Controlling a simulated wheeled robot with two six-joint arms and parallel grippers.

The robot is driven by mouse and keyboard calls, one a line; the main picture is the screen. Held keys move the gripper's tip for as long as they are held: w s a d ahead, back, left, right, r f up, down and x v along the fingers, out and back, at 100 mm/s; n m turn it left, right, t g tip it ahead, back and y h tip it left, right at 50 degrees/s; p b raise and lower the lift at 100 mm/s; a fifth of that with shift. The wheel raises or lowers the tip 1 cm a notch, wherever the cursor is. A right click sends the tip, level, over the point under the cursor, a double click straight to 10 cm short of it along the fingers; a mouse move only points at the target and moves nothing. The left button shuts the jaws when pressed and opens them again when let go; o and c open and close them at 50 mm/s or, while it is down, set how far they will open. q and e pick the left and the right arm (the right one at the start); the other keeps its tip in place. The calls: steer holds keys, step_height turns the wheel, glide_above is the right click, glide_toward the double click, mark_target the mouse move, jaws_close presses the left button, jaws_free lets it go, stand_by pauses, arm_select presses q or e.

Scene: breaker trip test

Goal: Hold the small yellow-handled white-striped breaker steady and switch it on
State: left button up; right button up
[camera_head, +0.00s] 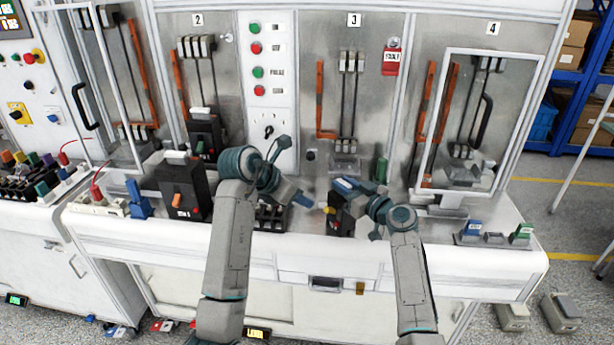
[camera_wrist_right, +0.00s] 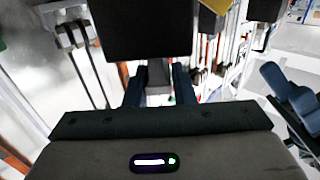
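The small breaker (camera_head: 338,224) is a dark block with yellow on its left side, on the bench in the middle of the head view. My right gripper (camera_head: 350,188) is at its upper side. In the right wrist view the right gripper's blue fingers (camera_wrist_right: 160,88) stand apart with a grey piece between them. A black block (camera_wrist_right: 145,28) covers their tips, so contact cannot be told. My left gripper (camera_head: 303,199) is just left of the small breaker, apart from it. Its blue fingers also show at the right of the wrist view (camera_wrist_right: 290,97); their opening is unclear.
A large black breaker (camera_head: 183,190) stands on the bench at left, with another (camera_head: 205,135) behind it. A dark multi-part block (camera_head: 270,217) sits below my left gripper. Glass-doored cabinet bays and a button panel (camera_head: 268,90) rise behind.

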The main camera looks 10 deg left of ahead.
steer(key=o, duration=0.4)
